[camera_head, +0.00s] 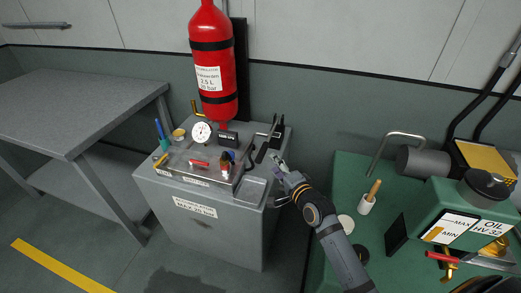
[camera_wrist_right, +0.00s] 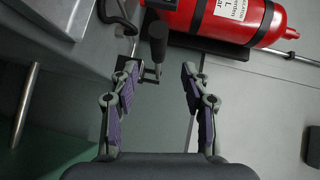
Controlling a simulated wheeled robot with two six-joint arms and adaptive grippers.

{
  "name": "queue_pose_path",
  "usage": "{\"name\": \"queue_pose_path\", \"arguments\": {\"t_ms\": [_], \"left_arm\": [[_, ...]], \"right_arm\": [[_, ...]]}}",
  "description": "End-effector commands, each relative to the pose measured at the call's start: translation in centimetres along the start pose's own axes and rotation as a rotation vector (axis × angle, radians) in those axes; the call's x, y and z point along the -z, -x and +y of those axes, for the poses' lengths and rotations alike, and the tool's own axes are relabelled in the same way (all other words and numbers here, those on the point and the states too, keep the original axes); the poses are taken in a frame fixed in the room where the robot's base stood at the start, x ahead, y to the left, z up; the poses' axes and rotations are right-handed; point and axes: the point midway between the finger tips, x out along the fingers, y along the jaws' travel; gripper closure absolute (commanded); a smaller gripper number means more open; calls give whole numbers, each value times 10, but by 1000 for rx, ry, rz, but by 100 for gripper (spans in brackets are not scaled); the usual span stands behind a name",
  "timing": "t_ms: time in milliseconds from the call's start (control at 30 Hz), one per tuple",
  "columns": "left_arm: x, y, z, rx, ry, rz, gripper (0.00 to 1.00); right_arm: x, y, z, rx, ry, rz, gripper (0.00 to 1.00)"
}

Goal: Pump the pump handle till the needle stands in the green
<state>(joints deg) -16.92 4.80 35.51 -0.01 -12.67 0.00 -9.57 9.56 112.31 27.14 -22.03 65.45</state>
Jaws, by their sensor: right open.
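The pump handle (camera_head: 262,151), with a dark grip, stands at the right end of the grey console top. In the right wrist view its black grip (camera_wrist_right: 158,40) lies beyond the fingertips, roughly in line with the gap between them. The round white gauge (camera_head: 201,132) sits at the console's back left; its needle and green band are too small to read. My right gripper (camera_head: 278,164) is open and empty just right of the handle, apart from it. It also shows in the right wrist view (camera_wrist_right: 160,78). My left gripper is out of view.
A red cylinder (camera_head: 212,62) stands behind the grey console (camera_head: 205,235). The console top holds small fittings and a clear-looking cover. A green bench (camera_head: 345,168) with an oil tank (camera_head: 465,215) and a brush pot (camera_head: 366,204) is at right. A grey table (camera_head: 75,100) is at left.

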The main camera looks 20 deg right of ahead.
Motion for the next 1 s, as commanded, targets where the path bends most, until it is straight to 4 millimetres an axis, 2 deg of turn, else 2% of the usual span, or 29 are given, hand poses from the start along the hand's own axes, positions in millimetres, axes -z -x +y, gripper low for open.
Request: {"name": "queue_pose_path", "arguments": {"t_ms": [33,100,167,267,433,567,833,1000], "left_arm": [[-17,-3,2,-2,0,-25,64],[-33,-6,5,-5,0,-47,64],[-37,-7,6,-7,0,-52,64],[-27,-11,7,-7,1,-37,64],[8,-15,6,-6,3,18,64],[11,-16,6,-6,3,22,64],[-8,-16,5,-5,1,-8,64],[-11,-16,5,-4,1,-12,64]], "right_arm": [[0,-10,0,3,-3,1,53],[0,-24,0,4,-5,0,53],[0,-38,1,3,-4,0,53],[0,-59,1,2,-2,0,53],[0,-85,0,1,-1,0,53],[0,-93,0,1,0,0,53],[0,-94,0,-1,0,-1,55],[0,-94,0,-1,0,0,78]]}}
